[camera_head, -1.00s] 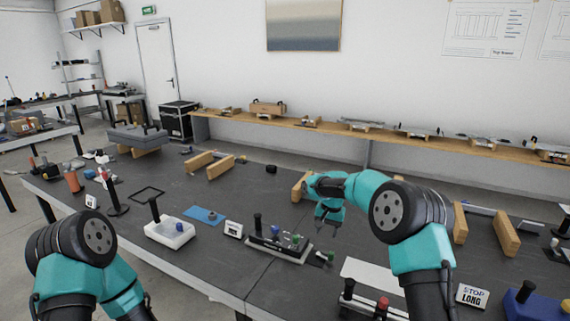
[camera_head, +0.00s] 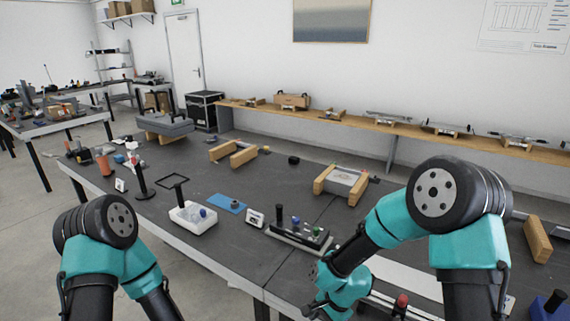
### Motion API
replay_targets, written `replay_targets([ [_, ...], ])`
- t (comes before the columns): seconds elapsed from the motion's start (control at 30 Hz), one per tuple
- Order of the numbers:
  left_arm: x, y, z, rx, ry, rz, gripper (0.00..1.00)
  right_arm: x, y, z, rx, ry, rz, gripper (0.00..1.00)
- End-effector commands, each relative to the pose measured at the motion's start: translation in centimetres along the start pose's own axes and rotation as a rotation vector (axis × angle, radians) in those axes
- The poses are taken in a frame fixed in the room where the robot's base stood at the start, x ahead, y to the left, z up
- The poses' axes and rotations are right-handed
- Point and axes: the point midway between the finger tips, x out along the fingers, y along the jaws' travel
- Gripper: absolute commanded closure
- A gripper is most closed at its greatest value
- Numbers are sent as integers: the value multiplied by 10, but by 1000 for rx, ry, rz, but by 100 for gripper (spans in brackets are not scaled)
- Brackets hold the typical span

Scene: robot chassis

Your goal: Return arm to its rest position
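My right arm, teal and black, comes in from the lower right. Its wrist bends down over the near table edge, and my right gripper (camera_head: 322,304) is low at the bottom edge of the view. Its fingers are too unclear to tell open from shut, and I see no object in it. My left arm (camera_head: 105,235) is folded at the lower left; its forearm runs down out of the picture, so the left gripper is out of view.
Near my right wrist lie a fixture with knobs (camera_head: 298,236) and a red knob (camera_head: 401,301). A grey chassis part (camera_head: 343,180) rests on wooden blocks behind. A white tray (camera_head: 190,221) and blue mat (camera_head: 231,206) lie left. Dark table (camera_head: 225,245) between is partly clear.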

Motion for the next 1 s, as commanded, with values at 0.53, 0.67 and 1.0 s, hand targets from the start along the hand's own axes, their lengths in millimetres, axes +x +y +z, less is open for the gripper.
replay_targets([
  [0.53, 0, 0, 0, 0, 0, 0, 100, 97, 89, -10, 65, -18, 111, 50],
  [0.67, 0, 0, 0, 0, 0, 0, 100, 114, 116, -15, -2, -25, 103, 50],
  [1.0, 0, 0, 0, 0, 0, 0, 100, 110, 148, -33, -304, 16, 14, 50],
])
